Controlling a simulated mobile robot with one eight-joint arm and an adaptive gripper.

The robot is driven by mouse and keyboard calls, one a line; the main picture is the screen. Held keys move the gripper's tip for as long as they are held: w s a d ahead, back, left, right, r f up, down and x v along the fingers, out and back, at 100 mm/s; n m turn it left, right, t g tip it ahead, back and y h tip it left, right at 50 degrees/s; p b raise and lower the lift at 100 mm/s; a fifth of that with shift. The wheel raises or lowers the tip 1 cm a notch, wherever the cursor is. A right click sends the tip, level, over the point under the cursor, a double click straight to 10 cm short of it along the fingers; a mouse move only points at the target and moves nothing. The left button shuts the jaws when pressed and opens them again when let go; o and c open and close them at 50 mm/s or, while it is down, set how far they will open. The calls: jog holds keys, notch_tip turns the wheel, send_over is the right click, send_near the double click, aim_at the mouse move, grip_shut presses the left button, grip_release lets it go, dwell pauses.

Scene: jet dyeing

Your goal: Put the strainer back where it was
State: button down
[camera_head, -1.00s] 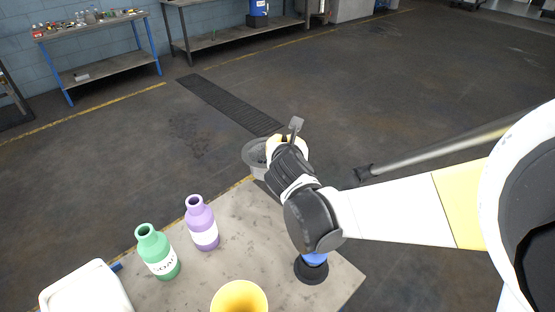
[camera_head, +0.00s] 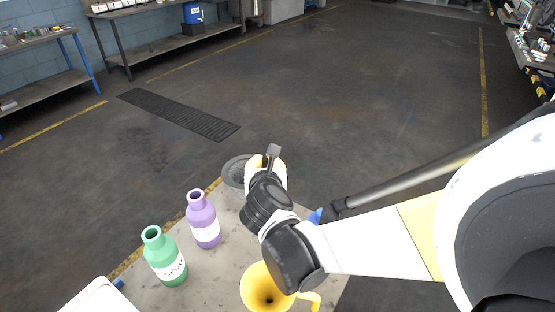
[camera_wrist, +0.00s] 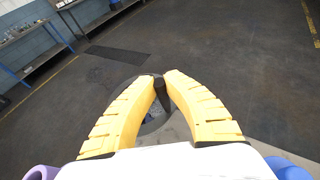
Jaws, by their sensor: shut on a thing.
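The strainer is a round grey mesh bowl (camera_head: 233,173) at the far edge of the table, partly hidden behind my gripper. In the wrist view its rim and bowl (camera_wrist: 150,122) show between and below the yellow fingers. My gripper (camera_head: 266,163) is shut, its fingertips (camera_wrist: 162,82) together on a dark part that looks like the strainer's handle. I cannot tell whether the bowl touches the table.
On the grey table (camera_head: 222,262) stand a purple bottle (camera_head: 203,219), a green bottle (camera_head: 165,257) and a yellow funnel-like vessel (camera_head: 268,287). A blue object (camera_head: 315,216) is mostly hidden behind my arm. Open floor lies beyond the table.

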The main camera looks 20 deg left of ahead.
jog(key=shift+s+a+f+b, duration=0.2)
jog(key=shift+s+a+f, duration=0.1)
jog(key=shift+s+f, duration=0.25)
jog(key=shift+s+a+f+b, duration=0.15)
jog(key=shift+s+a+f, duration=0.2)
jog(key=shift+s, duration=0.35)
jog(key=shift+d+f+b, duration=0.1)
jog(key=shift+f+b, duration=0.85)
jog(key=shift+f, duration=0.95)
jog(key=shift+f, duration=0.2)
jog(key=c, duration=1.6)
grip_release()
jog(key=shift+r, duration=0.1)
